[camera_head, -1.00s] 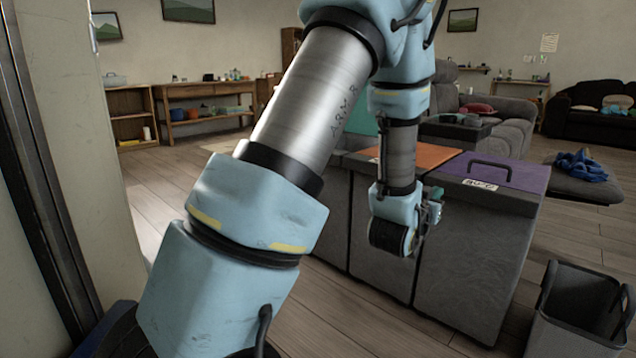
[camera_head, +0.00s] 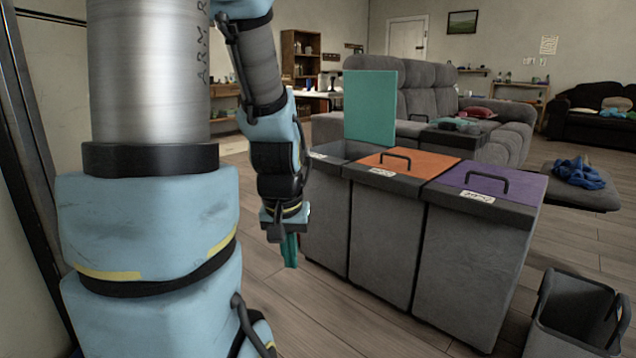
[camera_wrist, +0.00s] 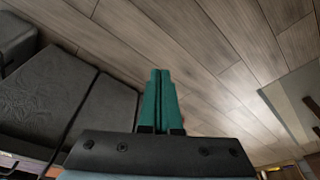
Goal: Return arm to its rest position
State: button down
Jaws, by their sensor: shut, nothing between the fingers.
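My gripper (camera_head: 290,250) hangs down in the middle of the head view, to the left of the grey bins and apart from them. Its teal fingers are together with nothing between them. In the wrist view the closed fingers (camera_wrist: 158,100) point out over the wooden floor. My pale blue arm fills the left of the head view.
A row of grey bins stands right of my gripper: one with its teal lid (camera_head: 370,106) raised, one with an orange lid (camera_head: 420,165), one with a purple lid (camera_head: 500,190). A grey open basket (camera_head: 575,310) is at front right. A sofa (camera_head: 410,95) stands behind. Bare floor lies below my gripper.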

notch_tip(320, 180, up, 39)
jog(key=s+a+g+p, duration=0.1)
jog(key=s+p, duration=0.1)
jog(key=p, duration=3.6)
jog(key=shift+s+a+f, duration=0.15)
jog(key=shift+a, duration=0.05)
